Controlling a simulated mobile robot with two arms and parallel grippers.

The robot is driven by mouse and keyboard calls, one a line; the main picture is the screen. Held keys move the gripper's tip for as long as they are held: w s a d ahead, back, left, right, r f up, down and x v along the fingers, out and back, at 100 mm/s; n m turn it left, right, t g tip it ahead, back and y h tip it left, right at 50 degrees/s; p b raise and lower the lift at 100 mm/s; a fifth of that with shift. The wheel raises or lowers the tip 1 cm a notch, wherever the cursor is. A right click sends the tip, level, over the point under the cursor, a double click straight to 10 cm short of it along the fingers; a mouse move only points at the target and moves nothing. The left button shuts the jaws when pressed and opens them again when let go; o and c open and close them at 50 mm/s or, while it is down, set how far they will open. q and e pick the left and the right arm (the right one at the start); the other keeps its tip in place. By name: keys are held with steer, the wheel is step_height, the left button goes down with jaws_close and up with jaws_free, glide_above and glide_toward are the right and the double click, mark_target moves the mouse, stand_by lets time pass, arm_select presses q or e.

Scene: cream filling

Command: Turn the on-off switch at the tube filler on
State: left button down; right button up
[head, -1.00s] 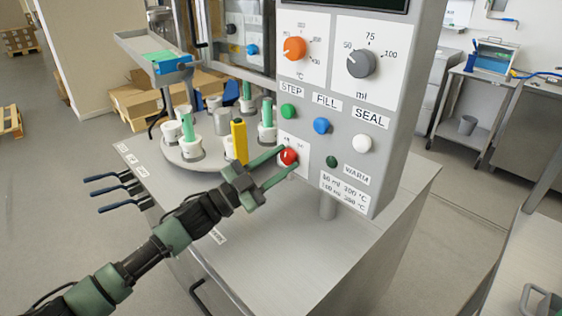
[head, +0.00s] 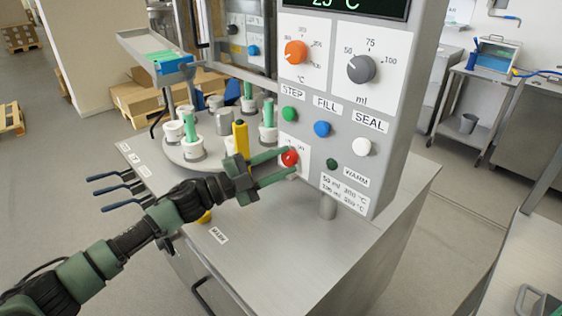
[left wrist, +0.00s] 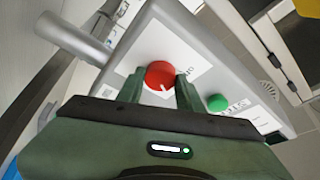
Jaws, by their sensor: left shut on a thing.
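The tube filler's control panel (head: 345,110) stands above the steel table. Its on-off switch (head: 289,158) is a round red knob low at the panel's left edge. It also shows in the left wrist view (left wrist: 160,75), with a white mark towards its lower right. My left gripper (head: 285,164) is shut on the red knob, one green finger on each side. The labels around the knob are partly covered and too small to read. My right gripper is out of view.
Green, blue and white buttons, with a smaller dark green one, sit right of the switch. A turntable (head: 180,163) with several tube holders and a yellow post (head: 240,140) stand left of the panel. The tabletop (head: 270,235) in front is largely bare.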

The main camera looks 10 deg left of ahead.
arm_select(q)
steer(key=c, duration=1)
jaws_free()
steer(key=shift+o, duration=0.2)
steer(key=b+v, duration=0.2)
steer(key=v, duration=0.5)
steer(key=shift+s+a, duration=0.3)
